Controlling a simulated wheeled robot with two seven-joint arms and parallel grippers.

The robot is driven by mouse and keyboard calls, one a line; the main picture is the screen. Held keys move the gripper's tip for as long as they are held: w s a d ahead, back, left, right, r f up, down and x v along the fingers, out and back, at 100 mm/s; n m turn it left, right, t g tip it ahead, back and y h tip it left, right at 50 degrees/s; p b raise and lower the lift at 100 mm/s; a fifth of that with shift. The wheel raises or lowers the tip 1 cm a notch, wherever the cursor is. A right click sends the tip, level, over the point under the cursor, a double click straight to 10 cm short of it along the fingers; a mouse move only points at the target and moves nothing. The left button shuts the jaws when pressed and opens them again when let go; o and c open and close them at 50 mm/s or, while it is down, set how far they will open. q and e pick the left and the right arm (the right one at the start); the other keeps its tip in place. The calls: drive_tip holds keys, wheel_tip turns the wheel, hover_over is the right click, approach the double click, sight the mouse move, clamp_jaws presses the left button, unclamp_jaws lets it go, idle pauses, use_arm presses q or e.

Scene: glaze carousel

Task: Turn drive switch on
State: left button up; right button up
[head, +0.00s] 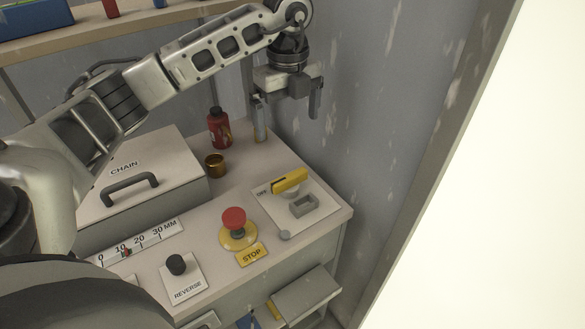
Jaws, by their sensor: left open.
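The drive switch appears to be the yellow lever (289,180) on a pale plate at the right end of the bench top. The lever lies slantwise, and its left end is near the printed word OFF. No ON label is readable. My left gripper (288,110) is open and empty, fingers pointing down, above and behind the lever and apart from it. Its left finger overlaps a thin upright cylinder behind it in the picture. My right gripper is not in view.
A red emergency stop button (234,219), a black REVERSE knob (176,265) and a grey bracket (304,206) stand near the lever. A red bottle (219,128), a brass cup (215,164) and the CHAIN cover (128,179) are further left. A wall rises behind.

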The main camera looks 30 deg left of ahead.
sight(289, 176)
use_arm(q)
wheel_tip(289, 176, down, 15)
drive_tip(key=shift+d+f+p, duration=0.1)
drive_tip(key=shift+p, duration=0.65)
drive_tip(key=c, duration=0.8)
